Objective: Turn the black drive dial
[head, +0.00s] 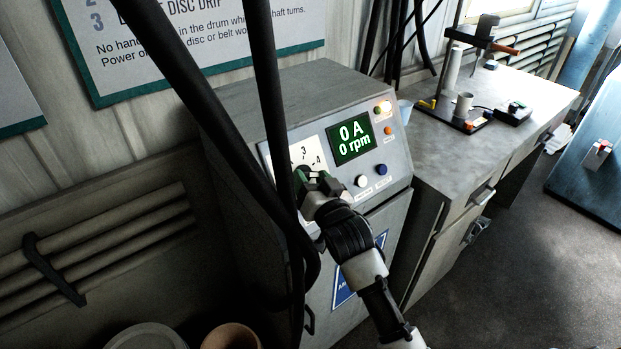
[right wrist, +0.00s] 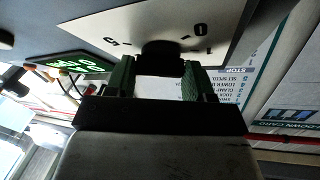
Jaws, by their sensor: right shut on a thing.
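The black drive dial (right wrist: 160,55) sits on a white scale plate (right wrist: 110,25) with numbers around it. My right gripper (right wrist: 160,72) is shut on the dial, with one green-padded finger on each side of it in the right wrist view. In the head view my right gripper (head: 318,186) reaches the sloped front of the grey control cabinet (head: 290,100) and hides most of the dial. The scale numbers 3 and 4 show above the gripper. The green display (head: 352,138) reads 0 A and 0 rpm. My left gripper does not show.
Thick black cables (head: 262,60) hang in front of the cabinet's left side, close to my right gripper. White and blue buttons (head: 381,169) sit right of the dial. A grey bench (head: 470,150) with a stand and small parts adjoins at the right. The floor at lower right is clear.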

